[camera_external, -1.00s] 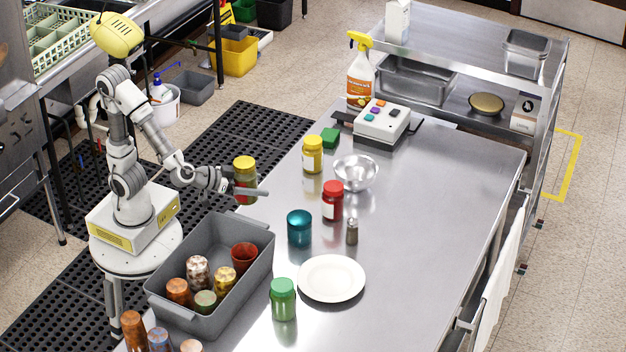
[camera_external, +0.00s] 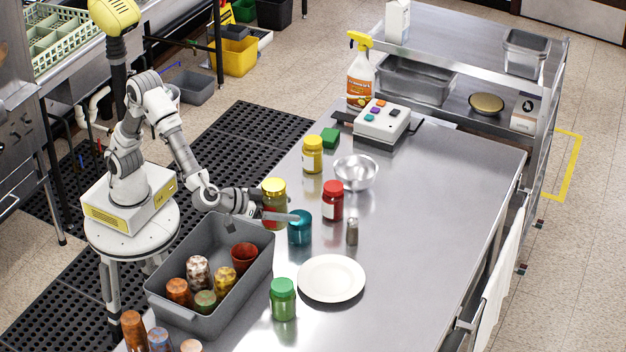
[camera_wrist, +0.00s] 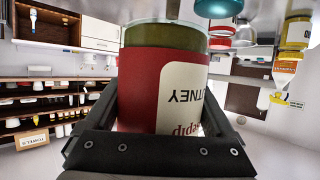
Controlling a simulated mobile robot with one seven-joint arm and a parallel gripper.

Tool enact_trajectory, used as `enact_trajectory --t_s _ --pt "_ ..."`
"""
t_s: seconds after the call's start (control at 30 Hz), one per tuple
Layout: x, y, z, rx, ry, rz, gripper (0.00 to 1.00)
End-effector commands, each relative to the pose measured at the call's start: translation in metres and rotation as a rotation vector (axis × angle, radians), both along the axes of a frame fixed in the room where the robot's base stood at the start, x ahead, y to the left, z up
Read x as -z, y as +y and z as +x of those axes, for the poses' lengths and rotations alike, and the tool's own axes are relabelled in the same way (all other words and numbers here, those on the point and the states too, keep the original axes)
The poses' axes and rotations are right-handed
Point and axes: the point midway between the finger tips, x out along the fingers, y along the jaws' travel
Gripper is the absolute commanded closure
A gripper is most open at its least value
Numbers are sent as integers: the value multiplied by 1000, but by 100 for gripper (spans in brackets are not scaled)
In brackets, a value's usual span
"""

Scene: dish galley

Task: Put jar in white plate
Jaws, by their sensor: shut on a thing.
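A jar with a yellow lid and a red-and-white label (camera_external: 273,188) is held upright between the fingers of my gripper (camera_external: 275,215). It fills the middle of the wrist view (camera_wrist: 165,75), with greenish-brown contents above the label. The white plate (camera_external: 331,278) lies empty on the steel table, lower right of the held jar. I cannot tell exactly how high the held jar is above the table.
The grey bin (camera_external: 165,305) with several jars stands left of the plate. A green jar (camera_external: 283,300) stands at the plate's lower left. A pepper shaker (camera_external: 352,231), red jar (camera_external: 333,201) and metal bowl (camera_external: 356,173) stand beyond. The table right of the plate is clear.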

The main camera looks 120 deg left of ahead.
Motion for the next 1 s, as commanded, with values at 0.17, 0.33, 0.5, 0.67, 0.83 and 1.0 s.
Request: enact_trajectory --t_s 0.17,0.33,0.5,0.67,0.83,1.0 --pt "-4 -31 40 2 0 3 100" --pt "2 -53 66 2 1 8 100" --pt "8 -66 79 1 1 11 100" --pt "16 -63 87 -2 2 13 100" --pt "37 -34 102 -4 3 14 100" --pt "59 -1 120 -2 2 13 100"
